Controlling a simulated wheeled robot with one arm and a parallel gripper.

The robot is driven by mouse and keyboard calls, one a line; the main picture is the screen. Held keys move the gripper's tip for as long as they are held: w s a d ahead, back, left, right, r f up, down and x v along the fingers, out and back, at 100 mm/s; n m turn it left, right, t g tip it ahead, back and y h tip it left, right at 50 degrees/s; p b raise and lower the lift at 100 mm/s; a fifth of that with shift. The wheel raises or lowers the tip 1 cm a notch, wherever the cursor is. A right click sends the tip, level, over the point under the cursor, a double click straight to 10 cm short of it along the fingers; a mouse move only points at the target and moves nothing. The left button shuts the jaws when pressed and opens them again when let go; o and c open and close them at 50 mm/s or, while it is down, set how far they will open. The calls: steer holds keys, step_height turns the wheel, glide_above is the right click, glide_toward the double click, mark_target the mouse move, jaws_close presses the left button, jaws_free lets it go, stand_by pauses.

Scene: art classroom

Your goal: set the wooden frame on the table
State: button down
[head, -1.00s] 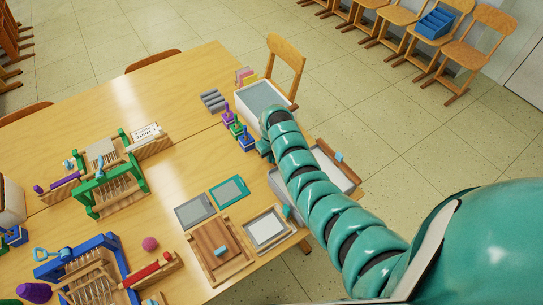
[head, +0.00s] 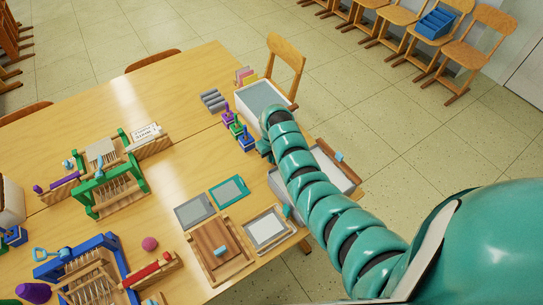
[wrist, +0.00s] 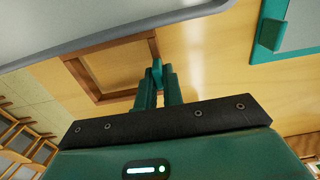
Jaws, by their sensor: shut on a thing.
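The wooden frame (wrist: 110,47) is an open brown rectangle, seen in the wrist view ahead of my fingers and to their left. In the head view my arm hides the gripper. A brown wooden edge (head: 325,147) with a light blue tab (head: 340,157) shows just right of my arm, by a pale tray. The wooden table (head: 170,105) fills the left of that view.
A brown framed board (head: 208,238), a white-grey screen (head: 266,230), a teal screen (head: 230,190) and a grey panel (head: 194,209) lie at the table's near right. A white basin (head: 263,98) stands at the far edge. Stamps, looms and a chair (head: 287,55) are nearby.

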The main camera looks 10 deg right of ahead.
steer(key=shift+f+b, duration=0.4)
steer(key=shift+f, duration=0.05)
stand_by(0.6)
steer(key=c, duration=1.5)
jaws_free()
steer(key=shift+o, duration=0.2)
steer(key=shift+w+r+b, duration=0.1)
steer(key=shift+r+b, duration=0.45)
steer(key=shift+r, duration=0.75)
step_height(320, 180, up, 6)
steer(key=shift+r+b, duration=0.15)
steer(key=shift+b, duration=0.75)
step_height(320, 180, up, 8)
steer(key=p, duration=0.8)
steer(key=shift+r, duration=0.25)
